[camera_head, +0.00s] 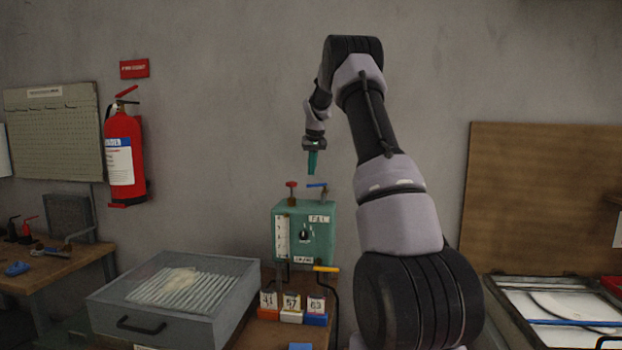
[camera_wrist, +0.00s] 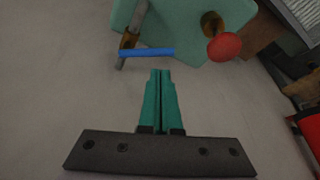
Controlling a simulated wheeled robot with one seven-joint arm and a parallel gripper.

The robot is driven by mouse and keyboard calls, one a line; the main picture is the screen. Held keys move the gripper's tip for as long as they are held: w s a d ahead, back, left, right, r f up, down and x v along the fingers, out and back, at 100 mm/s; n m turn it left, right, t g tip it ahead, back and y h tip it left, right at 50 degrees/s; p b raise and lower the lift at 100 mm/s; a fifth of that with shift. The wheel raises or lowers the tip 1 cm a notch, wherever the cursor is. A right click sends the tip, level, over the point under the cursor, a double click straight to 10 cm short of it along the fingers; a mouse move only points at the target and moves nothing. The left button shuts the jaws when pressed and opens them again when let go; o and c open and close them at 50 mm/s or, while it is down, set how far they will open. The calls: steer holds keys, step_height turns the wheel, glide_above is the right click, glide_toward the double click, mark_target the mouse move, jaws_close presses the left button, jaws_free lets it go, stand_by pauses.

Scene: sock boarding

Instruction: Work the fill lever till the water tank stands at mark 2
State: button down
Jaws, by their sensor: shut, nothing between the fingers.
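The green water tank box (camera_head: 312,217) stands on the wooden bench in the head view, with a white marked gauge strip (camera_head: 282,237) on its front left. The water level in the gauge is too small to read. A blue-handled lever (camera_head: 317,185) and a red knob (camera_head: 291,184) stand on its top. In the wrist view the blue lever (camera_wrist: 146,52) lies just beyond my fingertips, and the red knob (camera_wrist: 224,46) is to the right. Which one is the fill lever I cannot tell. My gripper (camera_head: 312,172) is shut and empty above the tank, pointing down, apart from the lever; its green fingers (camera_wrist: 160,72) are together.
A yellow-handled lever (camera_head: 326,269) is at the tank's lower right. Several numbered blocks (camera_head: 291,315) stand in front. A grey drawer box (camera_head: 175,300) is at left, a fire extinguisher (camera_head: 124,155) on the wall. Free air surrounds my gripper.

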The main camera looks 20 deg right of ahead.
steer(key=v, duration=0.6)
steer(key=w+n, duration=0.2)
steer(key=w, duration=0.3)
steer(key=shift+y, duration=0.3)
steer(key=x, duration=0.9)
steer(key=shift+s+d+f, duration=0.15)
steer(key=shift+d+f, duration=0.15)
steer(key=shift+d, duration=0.15)
steer(key=shift+s+a+f, duration=0.1)
steer(key=shift+s+f, duration=0.05)
steer(key=shift+s, duration=0.8)
steer(key=shift+s+f, duration=0.15)
steer(key=shift+s, duration=0.8)
steer(key=shift+s, duration=0.1)
steer(key=shift+s+f+n, duration=0.1)
steer(key=shift+s+n, duration=0.2)
steer(key=shift+s, duration=0.25)
